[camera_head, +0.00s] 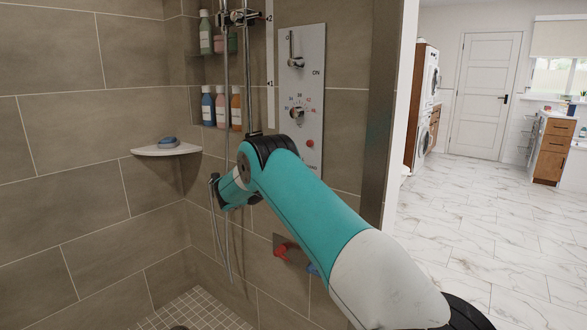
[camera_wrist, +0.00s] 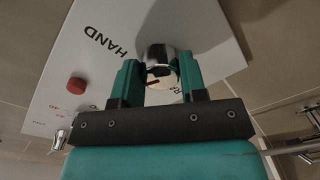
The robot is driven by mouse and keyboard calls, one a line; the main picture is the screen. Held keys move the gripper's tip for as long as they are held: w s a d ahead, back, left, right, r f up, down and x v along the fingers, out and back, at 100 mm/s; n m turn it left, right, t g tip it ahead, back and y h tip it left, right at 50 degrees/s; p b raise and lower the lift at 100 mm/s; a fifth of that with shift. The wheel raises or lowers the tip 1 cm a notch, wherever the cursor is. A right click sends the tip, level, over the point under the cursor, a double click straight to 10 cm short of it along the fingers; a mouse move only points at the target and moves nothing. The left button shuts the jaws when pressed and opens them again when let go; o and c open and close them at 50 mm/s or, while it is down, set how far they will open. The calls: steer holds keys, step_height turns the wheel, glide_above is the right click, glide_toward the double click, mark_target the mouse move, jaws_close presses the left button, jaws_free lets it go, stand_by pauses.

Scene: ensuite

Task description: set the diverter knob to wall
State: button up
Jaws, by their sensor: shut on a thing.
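The chrome diverter knob (camera_wrist: 158,54) is on a pale panel (camera_wrist: 215,30) in the wrist view. My gripper (camera_wrist: 159,68) is shut on it, one green finger on each side. A short red mark shows between the fingers, just below the knob's bright end. The label "HAND" is printed on the panel to the left of the knob. Other lettering is partly hidden behind my gripper, so I cannot read a wall label. In the head view the panel (camera_head: 315,60) is on the tiled wall, and my arm hides its lower part and the knob.
A red button (camera_wrist: 76,85) and a chrome control (camera_wrist: 58,140) are on the panel's left. The head view shows an upper lever (camera_head: 294,60), a temperature knob (camera_head: 296,113), a shower rail (camera_head: 226,90), bottles (camera_head: 220,105) and a corner shelf (camera_head: 167,150). Open floor lies at right.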

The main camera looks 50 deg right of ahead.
steer(key=shift+r+n+p, duration=0.15)
steer(key=shift+n+p, duration=0.9)
steer(key=shift+n, duration=0.85)
steer(key=o, duration=0.9)
steer(key=shift+o, duration=0.2)
